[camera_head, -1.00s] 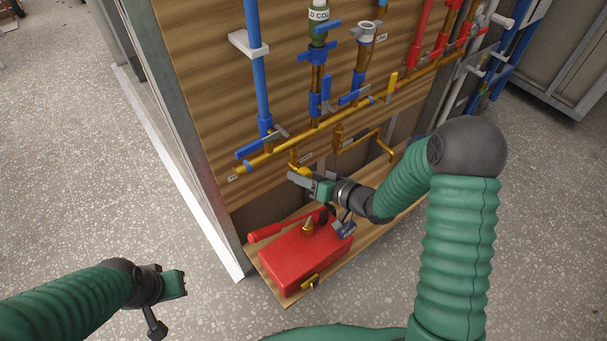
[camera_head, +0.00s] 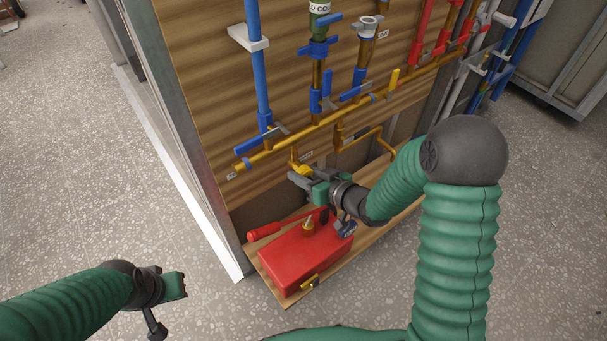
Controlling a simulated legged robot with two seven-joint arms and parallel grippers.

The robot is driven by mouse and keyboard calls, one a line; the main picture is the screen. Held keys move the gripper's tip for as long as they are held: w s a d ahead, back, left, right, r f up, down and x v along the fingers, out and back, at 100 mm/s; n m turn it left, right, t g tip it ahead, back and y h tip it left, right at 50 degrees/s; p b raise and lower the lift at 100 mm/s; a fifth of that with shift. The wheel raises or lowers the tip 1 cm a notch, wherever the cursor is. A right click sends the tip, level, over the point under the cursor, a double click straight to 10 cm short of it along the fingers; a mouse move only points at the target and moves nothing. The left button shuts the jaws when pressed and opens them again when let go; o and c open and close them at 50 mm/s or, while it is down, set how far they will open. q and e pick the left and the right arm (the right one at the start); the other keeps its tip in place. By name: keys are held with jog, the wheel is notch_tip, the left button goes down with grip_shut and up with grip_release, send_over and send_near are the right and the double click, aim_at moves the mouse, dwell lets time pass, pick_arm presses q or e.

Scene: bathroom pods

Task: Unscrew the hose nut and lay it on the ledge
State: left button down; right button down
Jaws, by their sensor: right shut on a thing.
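The yellow hose nut (camera_head: 303,169) is at the lower end of a short brass pipe below the main pipe run, partly hidden by my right gripper. My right gripper (camera_head: 303,179) is shut on it, with its green body and wrist to the right, above the ledge. I cannot tell whether the nut is still on its thread. The wooden ledge (camera_head: 375,233) runs along the foot of the panel. My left gripper (camera_head: 180,285) is at the lower left over the floor, away from the panel; its fingers are too unclear to tell open from shut.
A red box (camera_head: 292,262) with a red handle (camera_head: 264,231) and a brass fitting on top fills the ledge's near end, just below my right gripper. Blue-handled valves and brass pipes (camera_head: 330,122) stand out from the panel above. The ledge is bare farther right.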

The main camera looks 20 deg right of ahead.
jog(key=shift+d, duration=0.1)
jog(key=shift+f+b, duration=0.1)
jog(key=shift+b, duration=0.35)
jog(key=shift+n+h+b, duration=0.7)
jog(key=shift+n+b, duration=0.3)
jog(key=shift+t, duration=0.3)
jog(key=shift+n+b, duration=0.3)
jog(key=shift+b, duration=0.25)
jog(key=shift+n+h+b, duration=0.8)
jog(key=shift+b, duration=0.65)
jog(key=shift+d+t, duration=0.1)
jog(key=shift+t, duration=0.2)
